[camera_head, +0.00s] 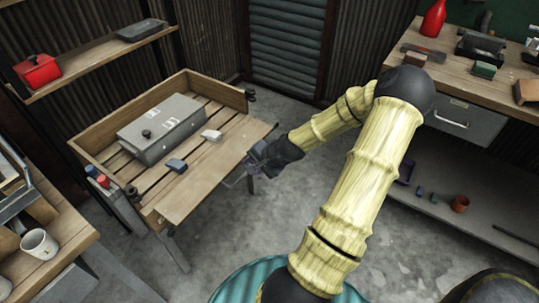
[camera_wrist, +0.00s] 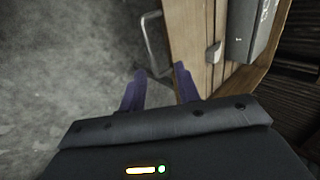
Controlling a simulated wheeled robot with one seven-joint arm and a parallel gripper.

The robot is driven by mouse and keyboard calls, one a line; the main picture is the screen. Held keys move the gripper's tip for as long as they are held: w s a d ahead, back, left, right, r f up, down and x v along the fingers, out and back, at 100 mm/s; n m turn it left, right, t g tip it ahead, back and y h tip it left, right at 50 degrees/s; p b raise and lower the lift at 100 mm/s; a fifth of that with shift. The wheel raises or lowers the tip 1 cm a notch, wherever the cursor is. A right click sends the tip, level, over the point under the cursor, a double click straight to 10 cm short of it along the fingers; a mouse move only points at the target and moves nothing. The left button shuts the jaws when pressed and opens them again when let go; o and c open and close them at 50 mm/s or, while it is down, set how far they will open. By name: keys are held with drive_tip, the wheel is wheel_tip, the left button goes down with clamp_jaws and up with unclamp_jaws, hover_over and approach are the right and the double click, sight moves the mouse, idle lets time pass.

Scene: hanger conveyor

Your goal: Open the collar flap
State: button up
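A wooden-sided bed on legs stands left of centre in the head view. Its near board (camera_head: 213,172), which I take for the collar flap, is plain wood. I cannot tell whether this board is upright or lowered. A thin metal handle (camera_head: 234,182) sticks out from its near side. In the wrist view the handle (camera_wrist: 151,37) shows beside the board (camera_wrist: 187,38), just beyond my fingertips. My gripper (camera_head: 258,158) is at the board's right end. In the wrist view its purple fingers (camera_wrist: 159,70) are apart. I cannot tell whether they touch the handle.
A mug (camera_head: 39,244) is on the left bench. A workbench (camera_head: 466,80) stands right. Floor between is clear.

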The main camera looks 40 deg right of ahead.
drive_tip(key=p+v, duration=0.2)
drive_tip(key=v, duration=0.8)
drive_tip(key=shift+s+r, duration=0.2)
drive_tip(key=shift+r, duration=0.05)
drive_tip(key=shift+c, duration=1.2)
drive_tip(key=a+f+y+b, duration=0.1)
drive_tip(key=f, duration=0.2)
drive_tip(key=a+f+m+y+b, duration=0.1)
drive_tip(key=f+b, duration=0.1)
drive_tip(key=f, duration=0.1)
drive_tip(key=s+a+f+g+y+b, duration=0.1)
drive_tip(key=f+y, duration=0.1)
drive_tip(key=f, duration=0.1)
drive_tip(key=shift+a+m, duration=0.1)
drive_tip(key=shift+m, duration=0.2)
clamp_jaws()
drive_tip(key=w+a+f+m+t+y+b, duration=0.1)
drive_tip(key=a+f+m+t+y+b, duration=0.2)
drive_tip(key=f+y+b, duration=0.45)
drive_tip(key=w+d+f+m+t+h+b, duration=0.1)
drive_tip(key=d+f+m+t+h+b, duration=0.1)
drive_tip(key=f+m+t, duration=0.4)
drive_tip(key=d+f+m+t+h+b, duration=0.3)
drive_tip(key=f+m+t+h+b, duration=0.1)
drive_tip(key=f+m+t+b, duration=0.2)
wheel_tip(320, 180, down, 4)
drive_tip(key=shift+w+r+m+t+b, duration=0.2)
drive_tip(key=shift+w+m+t+b, duration=0.15)
drive_tip(key=shift+m+t, duration=0.65)
